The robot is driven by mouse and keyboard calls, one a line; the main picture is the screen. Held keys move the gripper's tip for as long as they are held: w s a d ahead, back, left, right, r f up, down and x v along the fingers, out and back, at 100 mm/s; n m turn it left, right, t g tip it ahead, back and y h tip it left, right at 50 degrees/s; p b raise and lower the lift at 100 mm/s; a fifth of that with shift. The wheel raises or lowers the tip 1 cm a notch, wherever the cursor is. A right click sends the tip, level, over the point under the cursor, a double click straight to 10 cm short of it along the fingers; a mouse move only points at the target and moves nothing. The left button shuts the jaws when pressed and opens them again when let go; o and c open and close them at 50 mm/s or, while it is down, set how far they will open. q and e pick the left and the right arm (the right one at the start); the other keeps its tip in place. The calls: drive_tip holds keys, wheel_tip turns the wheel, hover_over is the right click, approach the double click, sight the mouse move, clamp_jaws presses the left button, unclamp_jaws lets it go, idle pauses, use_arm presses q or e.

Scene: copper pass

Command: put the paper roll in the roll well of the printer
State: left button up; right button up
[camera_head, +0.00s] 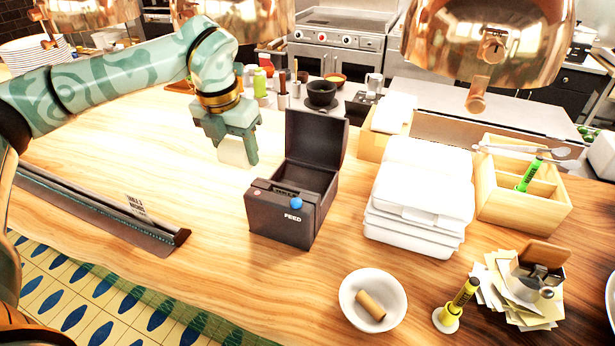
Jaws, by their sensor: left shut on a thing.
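The printer (282,222) is a dark box on the wooden counter, with a blue button and the word FEED on its front. Its lid (316,140) stands open, and the roll well (304,176) shows dark inside; its floor is partly hidden by the front wall. My left gripper (234,140) is shut on the white paper roll (235,154), which hangs between its fingers. The gripper and roll are above the counter, to the left of the printer and apart from it. My right gripper is out of view.
White lidded boxes (418,190) are stacked right of the printer. A white bowl (349,312) with a brown tube (371,304) stands in front. A wooden divided box (490,205) is farther right. A dark rail (100,212) runs along the left edge. Copper lamps (490,40) hang above.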

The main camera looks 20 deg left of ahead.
use_arm(q)
drive_tip(key=w+d+f, duration=0.2)
drive_tip(key=w, duration=0.1)
drive_tip(key=w+d+f+b, duration=0.1)
drive_tip(key=w+d+f, duration=0.1)
drive_tip(key=w+f, duration=0.1)
drive_tip(key=w+d+f, duration=0.3)
drive_tip(key=w, duration=0.1)
drive_tip(key=shift+f, duration=0.25)
drive_tip(key=shift+w+d+f, duration=0.25)
drive_tip(key=shift+d+f, duration=0.05)
drive_tip(key=shift+f, duration=0.15)
wheel_tip(320, 180, down, 3)
drive_tip(key=shift+w+d+f+b, duration=0.1)
drive_tip(key=shift+w+f+b, duration=0.1)
drive_tip(key=shift+b, duration=0.2)
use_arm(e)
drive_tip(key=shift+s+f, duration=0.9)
use_arm(q)
drive_tip(key=shift+s, duration=0.1)
drive_tip(key=o, duration=1.1)
drive_tip(key=shift+f, duration=0.1)
drive_tip(key=shift+c, duration=0.2)
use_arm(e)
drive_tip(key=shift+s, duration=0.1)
